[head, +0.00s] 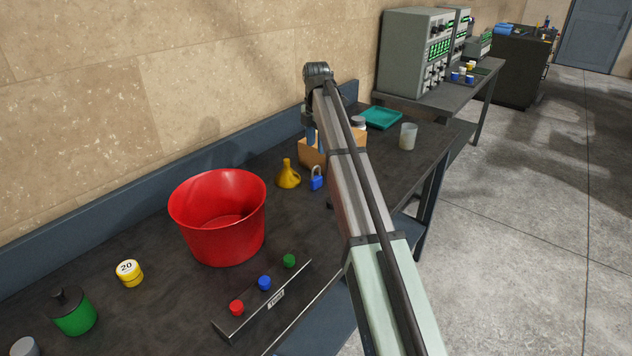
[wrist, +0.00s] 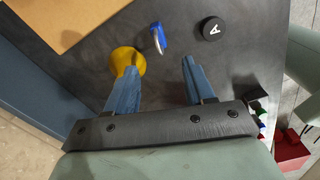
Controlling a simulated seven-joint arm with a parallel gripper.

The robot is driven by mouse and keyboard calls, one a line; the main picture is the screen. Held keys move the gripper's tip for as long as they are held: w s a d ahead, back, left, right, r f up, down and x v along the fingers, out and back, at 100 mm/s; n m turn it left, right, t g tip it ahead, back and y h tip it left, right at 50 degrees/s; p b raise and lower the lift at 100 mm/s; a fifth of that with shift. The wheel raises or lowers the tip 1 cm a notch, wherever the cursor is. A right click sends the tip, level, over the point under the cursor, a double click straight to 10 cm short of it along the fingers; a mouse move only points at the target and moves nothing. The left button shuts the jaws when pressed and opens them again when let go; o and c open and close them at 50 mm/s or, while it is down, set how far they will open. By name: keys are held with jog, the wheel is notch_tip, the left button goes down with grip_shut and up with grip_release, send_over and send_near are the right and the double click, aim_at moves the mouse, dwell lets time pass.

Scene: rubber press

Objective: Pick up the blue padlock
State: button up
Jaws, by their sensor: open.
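The blue padlock (head: 316,183) stands on the dark table in the head view, right of a yellow funnel (head: 288,174) and in front of a cardboard box (head: 312,152). In the wrist view the padlock (wrist: 157,35) lies beyond the fingertips, between their lines, with its silver shackle toward me. My gripper (wrist: 158,75) is open and empty, with two blue fingers apart. The yellow funnel (wrist: 126,61) is close to the left finger's tip. In the head view my gripper (head: 315,140) is near the box, above and behind the padlock, partly hidden by my arm.
A black disc marked A (wrist: 212,28) lies right of the padlock in the wrist view. A red bucket (head: 220,222) stands left of the funnel. A button panel (head: 262,298) is at the table's front. A teal tray (head: 381,118) and a pale cup (head: 408,137) stand farther right.

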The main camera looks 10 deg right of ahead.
aim_at(316, 177)
jog(key=shift+w+n, duration=0.1)
jog(key=shift+n, duration=0.5)
jog(key=shift+f+n, duration=0.15)
jog(key=shift+n, duration=0.15)
notch_tip(316, 177, down, 14)
jog(key=shift+a+r, duration=0.1)
jog(key=shift+r, duration=0.15)
grip_shut()
dwell(0.3)
